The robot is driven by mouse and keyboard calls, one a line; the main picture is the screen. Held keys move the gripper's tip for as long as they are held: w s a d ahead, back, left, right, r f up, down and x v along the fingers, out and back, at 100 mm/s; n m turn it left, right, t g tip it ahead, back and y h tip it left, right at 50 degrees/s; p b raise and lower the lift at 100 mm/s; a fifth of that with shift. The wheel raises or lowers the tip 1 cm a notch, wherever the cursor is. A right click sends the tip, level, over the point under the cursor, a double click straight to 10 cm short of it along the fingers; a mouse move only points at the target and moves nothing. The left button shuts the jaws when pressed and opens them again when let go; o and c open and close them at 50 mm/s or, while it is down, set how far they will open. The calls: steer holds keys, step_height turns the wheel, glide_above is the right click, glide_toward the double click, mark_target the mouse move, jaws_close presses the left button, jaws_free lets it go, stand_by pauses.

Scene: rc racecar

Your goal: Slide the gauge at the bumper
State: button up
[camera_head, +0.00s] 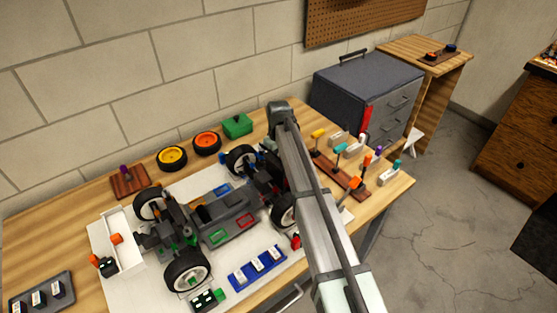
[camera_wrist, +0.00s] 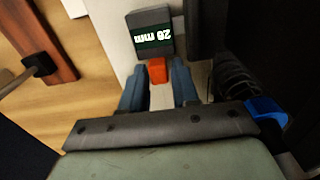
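The gauge (camera_wrist: 152,22) is a dark block with an upside-down green label in the wrist view; the label seems to read 28 mm. Its orange handle (camera_wrist: 157,70) sits between the two blue fingers of my gripper (camera_wrist: 158,78). The fingers look closed on the handle, with little or no gap. In the head view the racecar chassis (camera_head: 229,226) stands on a white board, and my arm reaches over its far right end. The arm hides my fingertips, the gauge and most of the bumper there. Whether the gauge touches the bumper cannot be told.
A brown rack with several coloured handles (camera_head: 342,176) stands right of the car. A blue tray (camera_head: 257,268) lies in front, a white tray (camera_head: 122,240) at left. Yellow (camera_head: 172,158) and orange (camera_head: 207,143) wheels and a green box (camera_head: 237,125) line the wall side.

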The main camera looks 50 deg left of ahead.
steer(key=shift+f, duration=0.3)
steer(key=shift+c, duration=0.2)
jaws_close()
